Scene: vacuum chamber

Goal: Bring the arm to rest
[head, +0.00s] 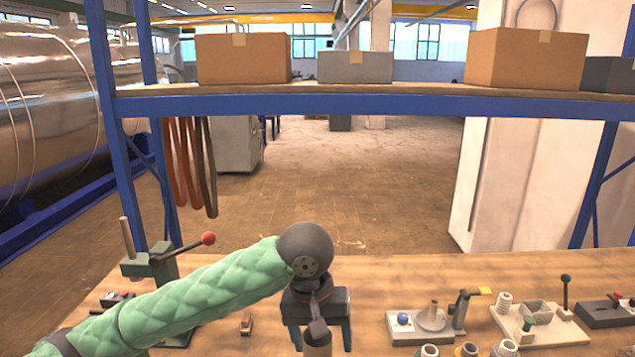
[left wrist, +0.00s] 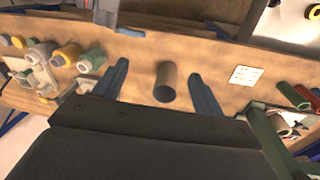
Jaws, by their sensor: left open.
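My left arm (head: 195,299), in a green padded sleeve, reaches in from the left over the wooden table. My left gripper (head: 320,338) is at the bottom middle of the head view, with its fingers apart. The left wrist view shows both blue-grey fingers of the left gripper (left wrist: 158,82) spread wide. A brown-grey cylinder (left wrist: 167,82) appears between them, with clear gaps on both sides. I cannot tell its height relative to the fingertips. A grey-brown cylinder (head: 317,342) also shows at the gripper in the head view. My right gripper is not in view.
The wooden table (head: 390,275) holds a green press with a red-knobbed lever (head: 208,238) at left and fixtures (head: 432,319) at right. Several spools (head: 466,349) stand at the front right. A blue shelf (head: 350,104) with boxes spans the back. A white card (left wrist: 245,75) lies on the table.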

